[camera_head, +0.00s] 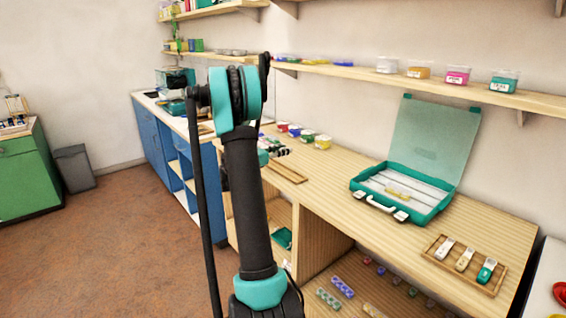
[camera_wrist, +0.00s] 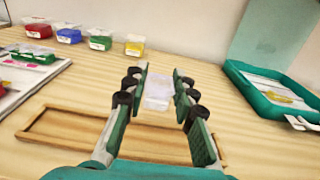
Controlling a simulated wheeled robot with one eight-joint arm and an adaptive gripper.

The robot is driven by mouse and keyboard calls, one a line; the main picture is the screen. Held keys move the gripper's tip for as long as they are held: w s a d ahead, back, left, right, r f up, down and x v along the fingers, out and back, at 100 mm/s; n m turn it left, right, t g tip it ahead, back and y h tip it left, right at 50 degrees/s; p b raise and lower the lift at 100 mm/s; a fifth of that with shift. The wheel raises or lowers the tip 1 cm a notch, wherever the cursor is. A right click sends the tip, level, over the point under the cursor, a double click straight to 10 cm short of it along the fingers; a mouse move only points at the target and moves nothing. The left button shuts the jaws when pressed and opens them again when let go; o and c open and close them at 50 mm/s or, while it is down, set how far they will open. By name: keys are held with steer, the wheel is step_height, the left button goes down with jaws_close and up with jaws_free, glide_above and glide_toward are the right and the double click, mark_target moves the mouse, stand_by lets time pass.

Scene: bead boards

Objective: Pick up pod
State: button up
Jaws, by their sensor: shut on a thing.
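A small, pale, see-through pod (camera_wrist: 157,96) sits between the two fingers of my gripper (camera_wrist: 160,84) in the wrist view. The fingers are shut on it. The pod looks raised above the wooden table, beyond a long, shallow wooden tray (camera_wrist: 60,127); its exact height is hard to tell. The part of the tray that shows is empty, and my gripper covers its middle. The tray also shows in the head view (camera_head: 285,173), where my arm hides much of the area around the gripper.
An open teal case (camera_head: 433,208) stands to the right, its lid (camera_head: 437,135) upright, with a yellowish pod inside. A wooden tray (camera_head: 435,259) at the front right holds 3 labelled pods. Coloured tubs (camera_wrist: 100,40) line the back. Bare tabletop (camera_head: 330,180) lies between tray and case.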

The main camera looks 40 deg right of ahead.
step_height(320, 180, up, 13)
steer(key=w+a+f+n+t+y, duration=0.6)
steer(key=w+a+f+n+t, duration=0.3)
steer(key=w+a+f+t, duration=0.65)
steer(key=w+a+f+n+y, duration=0.1)
steer(key=a+n+y, duration=0.7)
steer(key=a, duration=1.9)
steer(key=shift+w+a+f+t+y, duration=0.2)
steer(key=shift+f+t+y, duration=0.2)
steer(key=shift+y, duration=1.3)
steer(key=shift+d+f, duration=0.1)
